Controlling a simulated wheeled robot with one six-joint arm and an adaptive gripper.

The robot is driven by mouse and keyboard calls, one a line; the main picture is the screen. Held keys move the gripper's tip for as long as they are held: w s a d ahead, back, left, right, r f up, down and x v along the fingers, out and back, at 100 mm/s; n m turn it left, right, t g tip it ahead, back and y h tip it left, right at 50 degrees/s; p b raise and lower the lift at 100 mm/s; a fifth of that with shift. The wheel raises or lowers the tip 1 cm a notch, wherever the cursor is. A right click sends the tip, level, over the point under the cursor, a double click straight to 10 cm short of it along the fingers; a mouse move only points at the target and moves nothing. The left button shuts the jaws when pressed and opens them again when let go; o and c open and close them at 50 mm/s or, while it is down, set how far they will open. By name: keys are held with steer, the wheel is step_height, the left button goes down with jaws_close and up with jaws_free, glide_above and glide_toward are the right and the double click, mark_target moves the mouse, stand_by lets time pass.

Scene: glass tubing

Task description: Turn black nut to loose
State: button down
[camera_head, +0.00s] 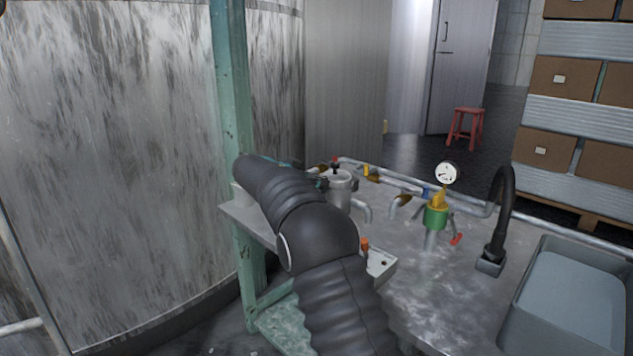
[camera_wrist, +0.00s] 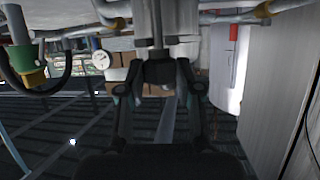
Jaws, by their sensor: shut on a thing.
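In the wrist view my gripper (camera_wrist: 160,75) is shut, with its two fingers closing in from both sides on a dark block that I take for the black nut (camera_wrist: 158,68). The nut's edges blend with the dark fingertips, and its turn angle cannot be told. A grey upright metal pipe (camera_wrist: 157,22) stands in line with it at the top of the picture. In the head view my own dark arm covers most of the gripper and the nut. A grey pipe fitting (camera_head: 341,190) with a small red and black valve stands just right of the arm.
Thin pipes with yellow fittings run along the bench (camera_head: 430,290). A green and yellow fitting (camera_head: 436,215) with a round gauge (camera_head: 446,173), a black curved tap (camera_head: 500,210) and a grey basin (camera_head: 570,295) are to the right. A green post (camera_head: 228,90) and large tank (camera_head: 110,150) stand left.

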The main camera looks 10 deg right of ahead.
steer(key=shift+f+t+b, duration=0.25)
steer(key=shift+t+b, duration=0.15)
steer(key=shift+b, duration=0.75)
steer(key=n+t+y+b, duration=0.1)
steer(key=n+b, duration=0.1)
steer(key=b, duration=0.2)
steer(key=n+t+y+b, duration=0.2)
steer(key=b, duration=0.1)
steer(key=n+t+y+b, duration=0.1)
steer(key=b, duration=0.3)
steer(key=shift+s+d+r+n+b, duration=0.2)
steer(key=shift+s+d+n+b, duration=0.1)
steer(key=shift+s+d+n, duration=0.1)
steer(key=shift+r+t+y, duration=0.1)
steer(key=shift+t+y, duration=0.2)
steer(key=c, duration=0.8)
jaws_free()
steer(key=v, duration=1.2)
steer(key=shift+w, duration=0.1)
